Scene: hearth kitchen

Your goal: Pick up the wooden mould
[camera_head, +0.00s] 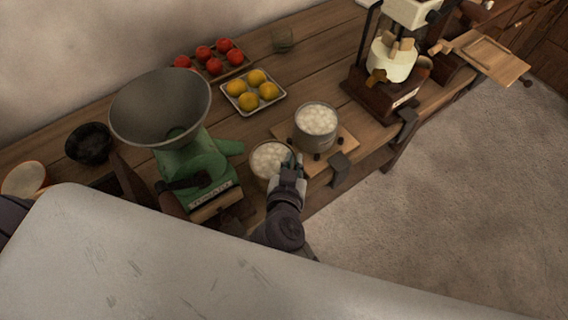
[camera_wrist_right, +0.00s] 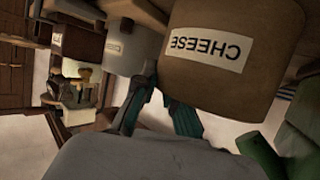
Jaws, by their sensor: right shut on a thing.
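The wooden mould (camera_head: 271,160) is a round tub filled with white lumps, at the front edge of the worktop in the head view. In the right wrist view it is large and close, brown, with a white label reading CHEESE (camera_wrist_right: 223,77). My right gripper (camera_head: 291,165) is at its right side, shut on its wall. The teal fingers also show beside the mould in the right wrist view (camera_wrist_right: 160,100). The exact contact is partly hidden. My left gripper is not in view.
A similar filled tub (camera_head: 316,119) stands close behind on a wooden board (camera_head: 346,142). A green machine with a grey bowl (camera_head: 160,107) is close on the left. Yellow fruit sits on a tray (camera_head: 231,87). A cream-topped machine (camera_head: 383,95) stands right.

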